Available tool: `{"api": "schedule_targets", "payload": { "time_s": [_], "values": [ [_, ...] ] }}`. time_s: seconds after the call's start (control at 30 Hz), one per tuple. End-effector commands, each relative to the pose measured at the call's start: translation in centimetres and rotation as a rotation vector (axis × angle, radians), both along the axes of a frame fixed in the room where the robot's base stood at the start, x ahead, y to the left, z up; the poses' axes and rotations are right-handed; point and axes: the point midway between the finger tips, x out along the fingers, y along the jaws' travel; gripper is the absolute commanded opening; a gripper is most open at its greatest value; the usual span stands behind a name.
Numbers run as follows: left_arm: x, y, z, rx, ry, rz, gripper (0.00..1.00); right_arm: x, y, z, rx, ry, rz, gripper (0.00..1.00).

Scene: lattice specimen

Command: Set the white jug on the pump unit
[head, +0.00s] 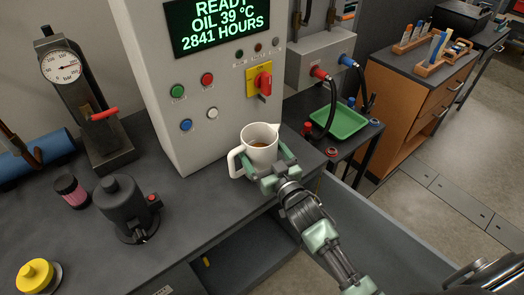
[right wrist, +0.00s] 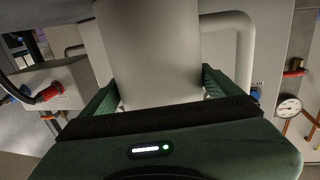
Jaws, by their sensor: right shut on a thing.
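My left gripper is not in view.
A grey box (head: 313,58) with red and blue hose fittings stands right of the cabinet, near a green tray (head: 338,121). A dial gauge stand (head: 75,85), a black canister (head: 122,205) and a yellow-topped item (head: 36,275) stand left. Bare bench (head: 195,205) lies left of the jug.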

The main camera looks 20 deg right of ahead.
Motion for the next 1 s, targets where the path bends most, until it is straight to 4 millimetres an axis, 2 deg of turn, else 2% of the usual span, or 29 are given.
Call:
{"api": "schedule_targets", "payload": {
  "time_s": [0.1, 0.13, 0.47, 0.57, 1.0],
  "values": [
    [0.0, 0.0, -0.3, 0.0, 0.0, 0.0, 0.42, 0.1, 0.0, -0.1, 0.001, -0.006, 0.001, 0.2],
    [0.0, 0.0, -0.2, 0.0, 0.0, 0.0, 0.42, 0.0, 0.0, -0.3, 0.0, 0.0, 0.0, 0.98],
    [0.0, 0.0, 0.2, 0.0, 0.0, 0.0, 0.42, 0.0, 0.0, 0.3, -0.001, 0.0, 0.0, 1.0],
    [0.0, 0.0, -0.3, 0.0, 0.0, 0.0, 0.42, -1.2, -0.2, -0.2, 0.0, 0.002, 0.0, 1.0],
    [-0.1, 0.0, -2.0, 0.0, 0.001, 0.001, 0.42, -10.0, -1.5, -0.3, 0.0, 0.003, 0.0, 1.0]
  ]
}}
